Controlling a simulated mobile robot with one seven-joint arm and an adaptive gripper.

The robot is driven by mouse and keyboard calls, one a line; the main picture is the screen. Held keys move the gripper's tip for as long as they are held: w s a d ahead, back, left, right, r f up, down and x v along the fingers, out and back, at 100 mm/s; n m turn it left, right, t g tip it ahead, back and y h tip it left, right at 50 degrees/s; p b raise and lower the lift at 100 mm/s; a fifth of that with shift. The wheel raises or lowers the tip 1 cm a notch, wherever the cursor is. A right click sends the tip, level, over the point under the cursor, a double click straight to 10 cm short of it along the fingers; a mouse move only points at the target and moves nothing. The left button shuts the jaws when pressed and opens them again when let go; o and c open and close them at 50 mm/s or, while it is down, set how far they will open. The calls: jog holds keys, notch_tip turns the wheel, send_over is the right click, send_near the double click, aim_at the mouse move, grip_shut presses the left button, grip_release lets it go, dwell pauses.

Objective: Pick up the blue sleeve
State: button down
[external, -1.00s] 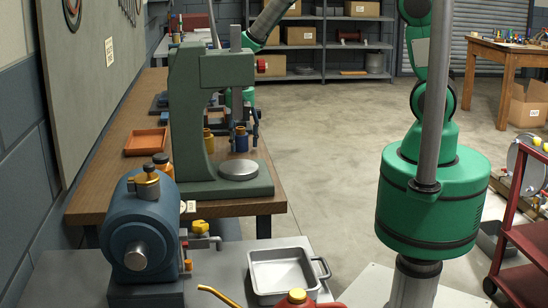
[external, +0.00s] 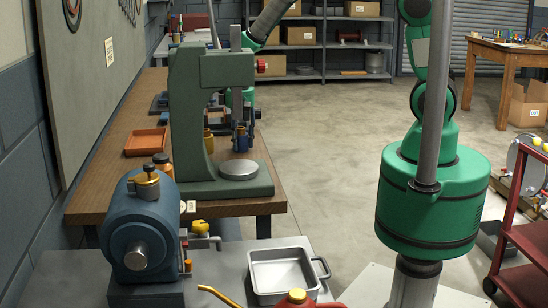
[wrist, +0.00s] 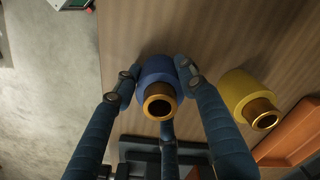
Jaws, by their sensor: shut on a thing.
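The blue sleeve (wrist: 157,75) has a brass-coloured bore and sits between the fingers of my gripper (wrist: 159,79) in the wrist view. My gripper is shut on it, with a finger against each side. In the external view the blue sleeve (external: 240,143) shows small on the far side of the green press, with my gripper (external: 241,131) around its top. Whether it touches the bench top cannot be told.
A yellow sleeve (wrist: 243,93) stands just right of the blue one. An orange tray (wrist: 296,135) lies beyond it at lower right. The green press (external: 190,120) stands on the wooden bench (external: 235,207).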

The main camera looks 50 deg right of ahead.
aim_at(240, 128)
jog(key=shift+r, duration=0.1)
jog(key=shift+r, duration=0.75)
notch_tip(240, 128, up, 2)
jog(key=shift+w+r+p, duration=0.1)
jog(key=shift+p, duration=0.5)
jog(key=s+d+r+p, duration=0.1)
jog(key=s+d+p, duration=0.1)
jog(key=s, duration=1.3)
jog(key=shift+s+d, duration=0.4)
jog(key=shift+d, duration=0.25)
jog(key=shift+r, duration=0.1)
